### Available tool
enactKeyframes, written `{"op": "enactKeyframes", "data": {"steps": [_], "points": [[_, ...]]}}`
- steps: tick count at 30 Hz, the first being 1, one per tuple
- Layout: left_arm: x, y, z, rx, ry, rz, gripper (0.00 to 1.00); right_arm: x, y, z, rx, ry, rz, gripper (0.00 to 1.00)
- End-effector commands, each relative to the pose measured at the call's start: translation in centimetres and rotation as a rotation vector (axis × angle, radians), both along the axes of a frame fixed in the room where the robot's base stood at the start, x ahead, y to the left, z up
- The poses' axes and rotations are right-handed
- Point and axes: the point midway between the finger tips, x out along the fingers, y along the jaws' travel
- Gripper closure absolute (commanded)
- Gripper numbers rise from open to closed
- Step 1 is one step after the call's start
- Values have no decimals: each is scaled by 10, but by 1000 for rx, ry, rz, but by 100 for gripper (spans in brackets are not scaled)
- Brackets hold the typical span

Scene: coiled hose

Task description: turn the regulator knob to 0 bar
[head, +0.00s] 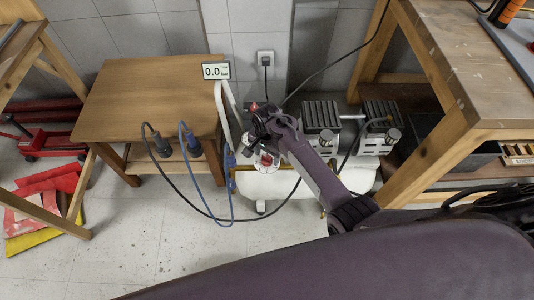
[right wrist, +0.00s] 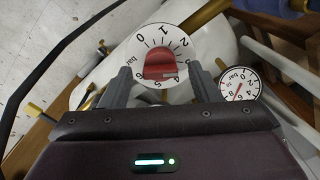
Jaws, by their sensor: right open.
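The regulator's red knob (right wrist: 160,66) sits on a white numbered dial (right wrist: 130,48) in the right wrist view. A pale mark shows near its lower right edge; I cannot tell surely which number it points at. My right gripper (right wrist: 160,74) is open, with one finger on each side of the knob; I cannot tell whether they touch it. In the head view my right gripper (head: 264,136) is over the regulator, which it partly hides. A small display (head: 215,71) reads 0.0. My left gripper is not in view.
A round white gauge (right wrist: 238,84) with a red needle is right of the dial. The white compressor tank (head: 275,184) lies below my right arm. Blue and black hoses hang by the wooden table (head: 145,90). A workbench (head: 470,60) stands at the right.

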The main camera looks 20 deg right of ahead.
Motion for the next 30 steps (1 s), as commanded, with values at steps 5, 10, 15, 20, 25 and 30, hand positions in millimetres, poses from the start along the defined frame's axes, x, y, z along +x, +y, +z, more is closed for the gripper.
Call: {"op": "enactKeyframes", "data": {"steps": [5,10,15,20,25,30], "points": [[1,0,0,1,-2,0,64,0,0,0,0,0,0,63],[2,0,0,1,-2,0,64,0,0,0,0,0,0,86],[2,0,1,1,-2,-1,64,0,0,1,-1,1,5,88],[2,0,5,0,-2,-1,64,0,0,2,-1,1,39,88],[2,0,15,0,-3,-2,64,0,0,3,-1,2,126,88],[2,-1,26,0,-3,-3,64,0,-1,4,-1,2,262,88]]}}
